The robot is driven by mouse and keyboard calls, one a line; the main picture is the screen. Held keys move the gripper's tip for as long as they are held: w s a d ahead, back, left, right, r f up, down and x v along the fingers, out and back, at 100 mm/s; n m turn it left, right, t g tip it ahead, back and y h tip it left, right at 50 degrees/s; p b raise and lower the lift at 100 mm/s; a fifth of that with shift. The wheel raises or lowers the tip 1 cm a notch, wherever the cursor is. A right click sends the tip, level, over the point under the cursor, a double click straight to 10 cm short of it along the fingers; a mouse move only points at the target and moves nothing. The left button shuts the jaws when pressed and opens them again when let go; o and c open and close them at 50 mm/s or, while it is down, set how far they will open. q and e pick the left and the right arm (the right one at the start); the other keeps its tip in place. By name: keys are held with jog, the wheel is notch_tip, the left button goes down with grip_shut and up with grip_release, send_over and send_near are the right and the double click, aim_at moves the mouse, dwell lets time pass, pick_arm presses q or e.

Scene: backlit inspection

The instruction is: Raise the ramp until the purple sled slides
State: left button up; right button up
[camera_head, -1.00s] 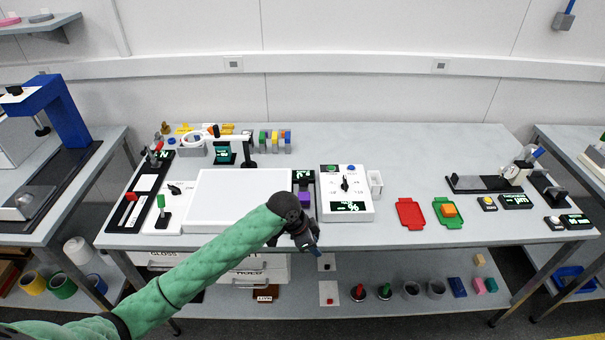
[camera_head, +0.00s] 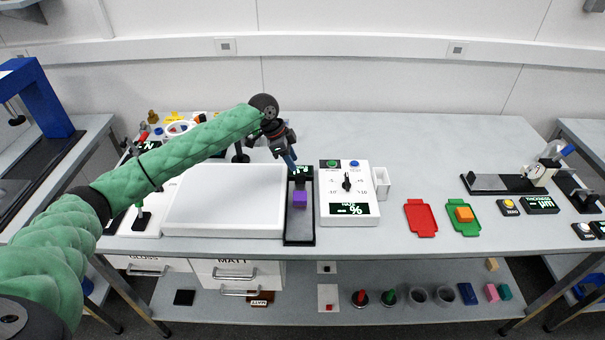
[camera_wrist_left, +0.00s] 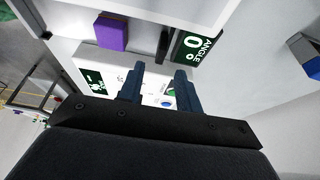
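The purple sled (camera_head: 300,200) is a small block on the narrow black ramp (camera_head: 299,230), which lies flat on the table right of a white panel. It also shows in the left wrist view (camera_wrist_left: 111,33). An angle display (camera_head: 300,172) stands at the ramp's far end; in the left wrist view the display (camera_wrist_left: 196,45) reads 0. My left gripper (camera_head: 291,163) hangs above the far end of the ramp, beyond the sled. In the left wrist view its two fingers (camera_wrist_left: 156,88) are apart with nothing held between them. My right gripper is out of view.
The white panel (camera_head: 228,196) is close left of the ramp. A white control box (camera_head: 347,190) with a knob and buttons is close right. Red (camera_head: 420,218) and green (camera_head: 463,217) trays lie farther right. The back right of the table is clear.

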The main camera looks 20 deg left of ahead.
aim_at(300, 174)
pick_arm(q)
jog(key=shift+d+f+p, duration=0.2)
jog(key=shift+f+p, duration=0.1)
jog(key=shift+p, duration=0.15)
jog(key=p+x, duration=0.2)
jog(key=x, duration=0.3)
jog(key=shift+w+f, duration=0.15)
jog(key=shift+d+f, duration=0.25)
jog(key=shift+f, duration=0.4)
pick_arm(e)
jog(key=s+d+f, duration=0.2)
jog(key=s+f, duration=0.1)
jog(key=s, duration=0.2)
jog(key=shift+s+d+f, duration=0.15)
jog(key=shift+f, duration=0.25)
pick_arm(q)
grip_shut()
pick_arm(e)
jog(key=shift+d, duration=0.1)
